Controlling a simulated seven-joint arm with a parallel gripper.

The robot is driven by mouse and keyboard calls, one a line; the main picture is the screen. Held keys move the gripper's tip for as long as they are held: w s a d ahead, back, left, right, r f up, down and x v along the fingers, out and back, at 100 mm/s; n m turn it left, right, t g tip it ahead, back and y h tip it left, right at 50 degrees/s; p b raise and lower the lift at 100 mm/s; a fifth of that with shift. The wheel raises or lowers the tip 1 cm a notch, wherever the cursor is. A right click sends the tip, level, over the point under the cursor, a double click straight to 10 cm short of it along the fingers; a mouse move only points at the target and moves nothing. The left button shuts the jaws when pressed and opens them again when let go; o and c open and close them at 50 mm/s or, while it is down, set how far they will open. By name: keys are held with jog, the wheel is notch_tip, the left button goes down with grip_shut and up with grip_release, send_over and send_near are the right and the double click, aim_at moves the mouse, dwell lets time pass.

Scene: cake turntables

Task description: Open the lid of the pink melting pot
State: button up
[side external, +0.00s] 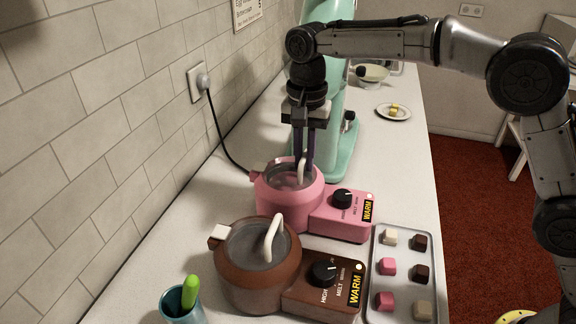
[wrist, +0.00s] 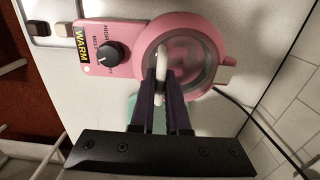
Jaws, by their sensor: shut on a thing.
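The pink melting pot (side external: 285,205) stands on the counter, with its control box (side external: 345,217) on its right side. Its clear lid (side external: 284,179) sits on the pot's rim, with a white curved handle (side external: 302,168) standing up from it. My gripper (side external: 304,165) points down over the pot and is shut on the lid handle. In the wrist view the two dark fingers (wrist: 167,90) close around the white handle (wrist: 161,66), over the round lid (wrist: 190,62) within the pink rim (wrist: 226,47). The fingertips partly hide the handle and lid.
A brown melting pot (side external: 258,280) with its own handled lid stands in front. A tray (side external: 404,240) of several coloured blocks lies to the right. A mint-green mixer (side external: 340,110) stands close behind my gripper. A cup with a green-handled tool (side external: 186,300) is at the front left.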

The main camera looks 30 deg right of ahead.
aim_at(280, 167)
jog(key=shift+r, duration=0.1)
jog(key=shift+w+a+r, duration=0.25)
jog(key=shift+r, duration=0.25)
jog(key=shift+w+a+r, duration=0.2)
jog(key=shift+a+r, duration=0.05)
jog(key=shift+r, duration=0.2)
jog(key=shift+w+a+r, duration=0.65)
jog(key=shift+a+r, duration=0.05)
jog(key=shift+r, duration=0.15)
jog(key=shift+w+a+r, duration=0.65)
jog(key=shift+r, duration=0.2)
jog(key=o, duration=1.3)
